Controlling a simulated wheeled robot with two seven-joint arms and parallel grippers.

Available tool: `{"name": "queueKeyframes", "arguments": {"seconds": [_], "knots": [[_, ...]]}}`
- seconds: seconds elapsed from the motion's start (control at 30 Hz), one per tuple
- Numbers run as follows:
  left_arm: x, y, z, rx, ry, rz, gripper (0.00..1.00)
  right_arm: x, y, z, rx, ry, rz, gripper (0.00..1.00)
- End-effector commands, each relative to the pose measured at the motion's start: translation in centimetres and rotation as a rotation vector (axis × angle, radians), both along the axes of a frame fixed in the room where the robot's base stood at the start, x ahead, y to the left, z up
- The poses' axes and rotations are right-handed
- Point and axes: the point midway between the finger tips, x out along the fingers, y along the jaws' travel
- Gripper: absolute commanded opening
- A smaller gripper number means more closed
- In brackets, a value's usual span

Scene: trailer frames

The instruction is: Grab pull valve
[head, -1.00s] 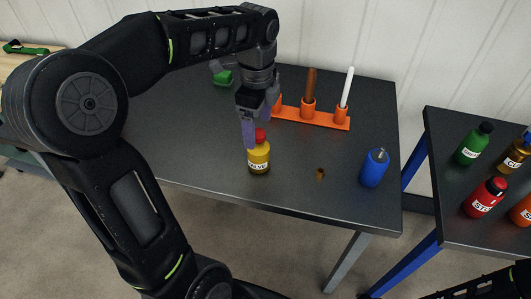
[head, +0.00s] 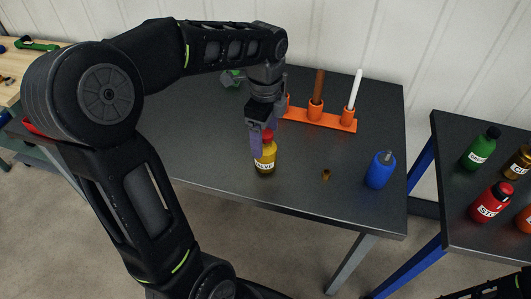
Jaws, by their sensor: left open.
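A yellow bottle (head: 265,160) with a red cap and a white label, only partly readable, stands upright near the front edge of the dark table (head: 215,185). My left gripper (head: 261,135) points down at the bottle's top, its fingers beside the red cap and partly covering the bottle. It is open; I cannot tell whether a finger touches the cap. A dark arm part of mine shows at the bottom right corner, but the right gripper does not show.
An orange rack (head: 331,119) holds brown and white rods behind. A second table (head: 452,195) at right bears several bottles. A green object (head: 232,78) lies at the back.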

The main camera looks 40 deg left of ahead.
Motion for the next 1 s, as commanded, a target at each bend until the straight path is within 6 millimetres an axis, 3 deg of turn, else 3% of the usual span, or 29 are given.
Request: {"name": "queueKeyframes", "arguments": {"seconds": [0.33, 0.93, 1.0], "knots": [[-0.1, -0.1, -4.4, -0.001, 0.003, 0.001, 0.77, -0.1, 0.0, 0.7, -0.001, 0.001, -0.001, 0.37], [0.0, -0.1, -4.5, 0.0, 0.001, 0.0, 0.77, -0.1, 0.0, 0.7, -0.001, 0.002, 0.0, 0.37], [0.0, -0.1, -4.5, 0.0, 0.001, 0.0, 0.73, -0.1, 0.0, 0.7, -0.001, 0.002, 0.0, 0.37]]}}
